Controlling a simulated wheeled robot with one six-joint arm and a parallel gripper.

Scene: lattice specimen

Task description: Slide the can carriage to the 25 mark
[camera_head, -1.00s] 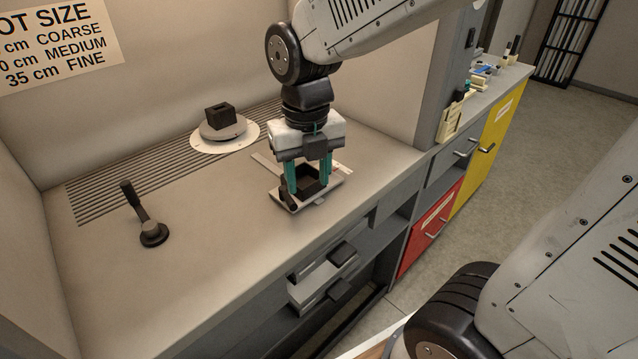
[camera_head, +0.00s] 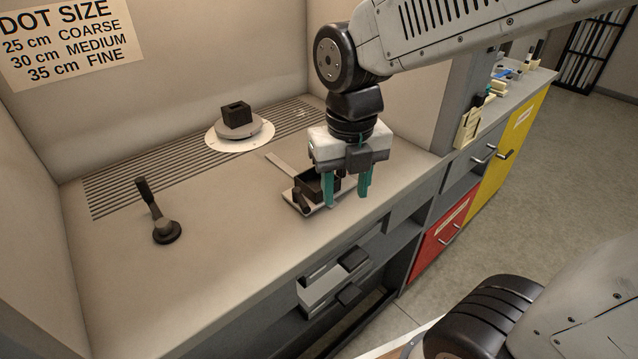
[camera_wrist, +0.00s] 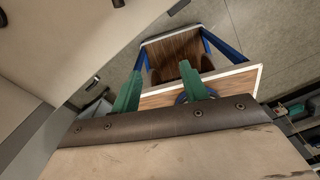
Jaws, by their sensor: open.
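The can carriage looks to be the dark open-topped box (camera_head: 308,184) on a pale plate, with a dark cylinder at its front left, on the bench in the head view. A pale flat strip (camera_head: 285,165) runs from it toward the back left. I cannot read any marks there. My gripper (camera_head: 347,188) is open, its green fingers pointing down just right of the box. The left finger hides part of the box's right side; I cannot tell whether they touch. In the wrist view the open fingers (camera_wrist: 160,90) have nothing held between them, and the carriage does not show.
A dark block (camera_head: 237,114) sits on a round turntable at the back. A lever (camera_head: 154,212) stands at the left. A dot-size sign (camera_head: 65,40) hangs on the wall. Open drawers (camera_head: 335,283) jut below the bench front. A wooden-topped piece with blue legs (camera_wrist: 172,47) stands below my wrist.

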